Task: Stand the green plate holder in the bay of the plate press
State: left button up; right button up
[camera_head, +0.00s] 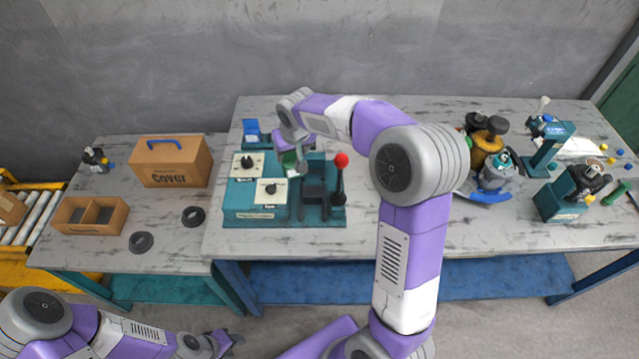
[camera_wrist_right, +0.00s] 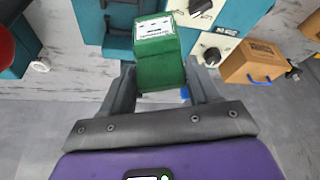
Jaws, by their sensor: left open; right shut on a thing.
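The green plate holder (camera_wrist_right: 160,62) is a green block with a white label on one end. My right gripper (camera_wrist_right: 160,88) is shut on it, with one finger on each side. In the head view the right gripper (camera_head: 296,168) is over the back of the teal plate press (camera_head: 240,214), and only a bit of the holder (camera_head: 290,158) shows below it. The black fittings of the press (camera_head: 313,192) are in front of the gripper, beside the red-knobbed lever (camera_head: 339,185). Whether the holder touches the press is unclear. My left gripper (camera_head: 226,342) is open, low before the tables.
A blue stand (camera_head: 254,132) is behind the press. A cardboard box marked Cover (camera_head: 170,165), a divided wooden box (camera_head: 90,216) and two black rings (camera_head: 141,242) are on the left table. Motor parts (camera_head: 488,150) and teal fixtures (camera_head: 565,195) occupy the right. Bare tabletop lies right of the press.

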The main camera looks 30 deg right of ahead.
jog(key=w+d+f+m+h+b, duration=0.2)
jog(key=w+d+m, duration=0.2)
jog(key=d, duration=0.4)
jog(key=shift+m, duration=0.3)
jog(key=f+b, duration=0.1)
jog(key=f, duration=0.3)
jog(key=f+b, duration=0.2)
jog(key=f, duration=0.3)
jog(key=shift+s+d+f, duration=0.1)
jog(key=shift+d+f, duration=0.1)
jog(key=shift+f, duration=0.1)
jog(key=o, duration=1.4)
jog(key=shift+r, duration=0.1)
jog(key=p+v, duration=0.2)
jog(key=v, duration=1)
jog(key=shift+r, duration=0.1)
jog(key=shift+d, duration=0.1)
